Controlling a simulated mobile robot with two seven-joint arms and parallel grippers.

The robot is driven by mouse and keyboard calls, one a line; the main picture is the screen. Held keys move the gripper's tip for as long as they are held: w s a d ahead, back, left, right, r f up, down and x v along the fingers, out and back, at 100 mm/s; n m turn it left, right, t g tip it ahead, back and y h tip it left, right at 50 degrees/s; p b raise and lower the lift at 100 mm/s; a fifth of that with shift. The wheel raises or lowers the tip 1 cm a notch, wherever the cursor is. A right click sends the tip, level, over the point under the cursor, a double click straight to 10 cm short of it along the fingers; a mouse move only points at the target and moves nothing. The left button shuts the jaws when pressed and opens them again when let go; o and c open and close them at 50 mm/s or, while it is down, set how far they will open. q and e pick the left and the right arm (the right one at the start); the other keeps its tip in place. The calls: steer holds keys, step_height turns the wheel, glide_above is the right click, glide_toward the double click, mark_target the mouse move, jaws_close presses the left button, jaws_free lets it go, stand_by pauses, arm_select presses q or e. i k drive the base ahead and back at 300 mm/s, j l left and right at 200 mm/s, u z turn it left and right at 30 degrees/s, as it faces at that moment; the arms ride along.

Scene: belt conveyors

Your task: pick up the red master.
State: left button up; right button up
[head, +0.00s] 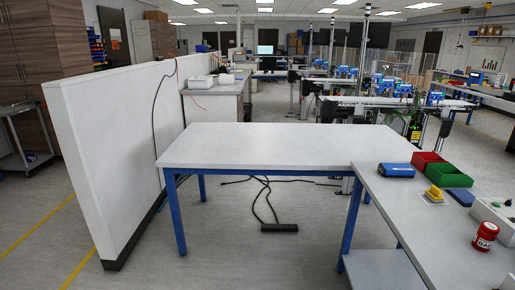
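A small red can-like object (485,239) with a white label stands upright on the right-hand grey table (430,225), near its right side. It is the one that best fits the name red master, though I cannot read its label fully. A red open bin (424,162) also stands on this table, further back. Neither of my grippers shows in the head view, and nothing is touching the red can.
Near the can are a light box with buttons (494,212), a green bin (449,177), a yellow piece (433,193) and a blue case (396,170). The white table (270,147) is bare. A low white partition (100,150) stands left. Conveyors are behind.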

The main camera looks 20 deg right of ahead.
mark_target(484, 237)
steer(key=i+z, duration=0.25)
steer(key=z, duration=0.15)
steer(key=i+z, duration=0.55)
steer(key=z, duration=0.2)
